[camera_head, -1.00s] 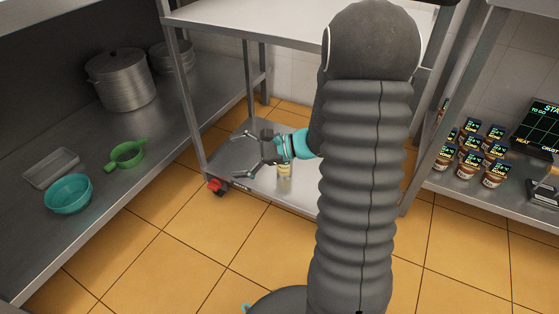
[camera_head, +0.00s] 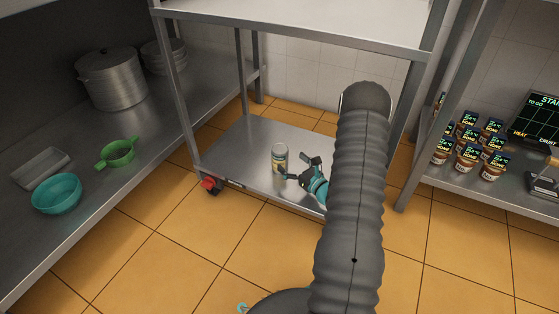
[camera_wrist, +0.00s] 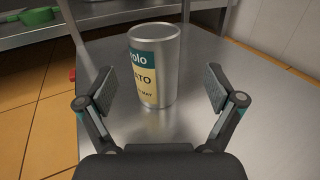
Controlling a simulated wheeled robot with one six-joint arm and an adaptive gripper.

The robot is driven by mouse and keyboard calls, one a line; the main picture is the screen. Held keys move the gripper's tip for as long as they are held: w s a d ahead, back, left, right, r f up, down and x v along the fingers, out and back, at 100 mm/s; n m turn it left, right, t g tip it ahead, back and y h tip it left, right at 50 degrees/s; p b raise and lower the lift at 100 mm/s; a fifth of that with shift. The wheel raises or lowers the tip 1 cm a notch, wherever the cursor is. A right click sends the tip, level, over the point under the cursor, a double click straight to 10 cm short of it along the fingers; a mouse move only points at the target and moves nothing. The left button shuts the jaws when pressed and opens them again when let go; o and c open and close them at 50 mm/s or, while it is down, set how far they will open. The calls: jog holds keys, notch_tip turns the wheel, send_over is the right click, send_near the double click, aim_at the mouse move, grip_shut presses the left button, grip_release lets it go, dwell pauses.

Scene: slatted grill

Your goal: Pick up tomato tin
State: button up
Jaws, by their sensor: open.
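The tomato tin (camera_head: 279,158) stands upright on the lower metal shelf of the wheeled cart. In the wrist view the tin (camera_wrist: 155,68) is silver with a teal and cream label, partly turned to the left. Its lettering is only partly readable. My gripper (camera_head: 300,169) is open, just to the right of the tin in the head view. In the wrist view my gripper (camera_wrist: 159,92) has one finger on each side, with the tin ahead between them and clear space at both sides. My arm hides part of the shelf's right side.
The cart's lower shelf (camera_head: 240,150) is otherwise clear where visible, with posts at its corners and an upper shelf (camera_head: 300,20) above. A left counter holds a pot (camera_head: 110,80), a teal bowl (camera_head: 57,194) and a green strainer (camera_head: 118,154). Jars (camera_head: 467,160) stand on the right shelf.

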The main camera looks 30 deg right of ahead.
jog(key=shift+a+b+x, duration=0.15)
jog(key=shift+b+x, duration=0.05)
jog(key=shift+x, duration=1.3)
jog(key=shift+a+b+x, duration=0.15)
jog(key=shift+x, duration=1.4)
jog(key=shift+s, duration=0.15)
jog(key=c, duration=1.7)
notch_tip(320, 180, up, 10)
jog(key=shift+p, duration=0.9)
notch_tip(320, 180, up, 5)
jog(key=p, duration=0.3)
send_over(285, 159)
jog(key=d+x, duration=0.1)
jog(key=x, duration=0.2)
jog(key=shift+a, duration=0.45)
